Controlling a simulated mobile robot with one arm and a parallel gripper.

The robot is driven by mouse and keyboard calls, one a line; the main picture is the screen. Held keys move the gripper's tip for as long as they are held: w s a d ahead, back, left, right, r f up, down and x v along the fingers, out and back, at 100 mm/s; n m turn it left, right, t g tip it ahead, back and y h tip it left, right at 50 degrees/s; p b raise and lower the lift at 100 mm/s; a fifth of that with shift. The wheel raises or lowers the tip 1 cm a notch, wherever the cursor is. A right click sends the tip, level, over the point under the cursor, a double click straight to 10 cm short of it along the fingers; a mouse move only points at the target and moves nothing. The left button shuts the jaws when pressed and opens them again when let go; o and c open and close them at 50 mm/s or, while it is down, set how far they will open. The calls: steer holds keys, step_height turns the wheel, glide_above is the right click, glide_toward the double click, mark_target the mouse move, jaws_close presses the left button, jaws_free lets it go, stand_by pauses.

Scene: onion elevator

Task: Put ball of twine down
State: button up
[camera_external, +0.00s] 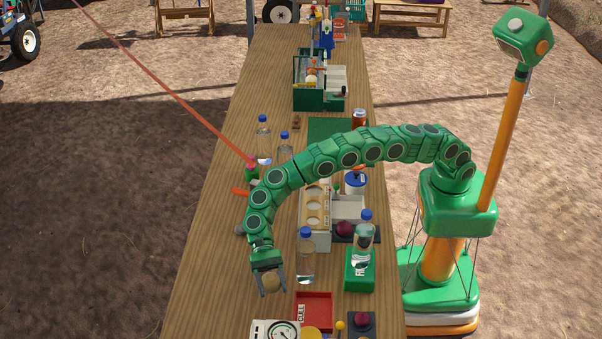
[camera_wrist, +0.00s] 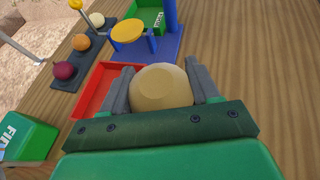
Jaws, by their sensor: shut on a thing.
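A round tan ball of twine (camera_external: 271,282) is between the fingers of my gripper (camera_external: 271,288), over the near part of the wooden table (camera_external: 205,265). In the wrist view the ball (camera_wrist: 162,86) sits between the two grey fingers of my gripper (camera_wrist: 163,88), which are shut on it. I cannot tell whether the underside of the ball touches the table.
A red tray (camera_external: 314,303) lies right of the ball, with a dial gauge (camera_external: 283,331) nearer the camera. A blue-capped bottle (camera_external: 306,258) stands close to my gripper on the right. Bare table lies to the left.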

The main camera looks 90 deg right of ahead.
mark_target(273, 307)
steer(key=shift+f, duration=4.35)
steer(key=shift+f, duration=0.15)
steer(key=o, duration=1.2)
steer(key=shift+c, duration=0.2)
steer(key=shift+w+d+r, duration=0.1)
steer(key=shift+d+r, duration=0.1)
steer(key=v, duration=1.1)
steer(key=shift+d+r, duration=0.15)
steer(key=shift+d, duration=0.15)
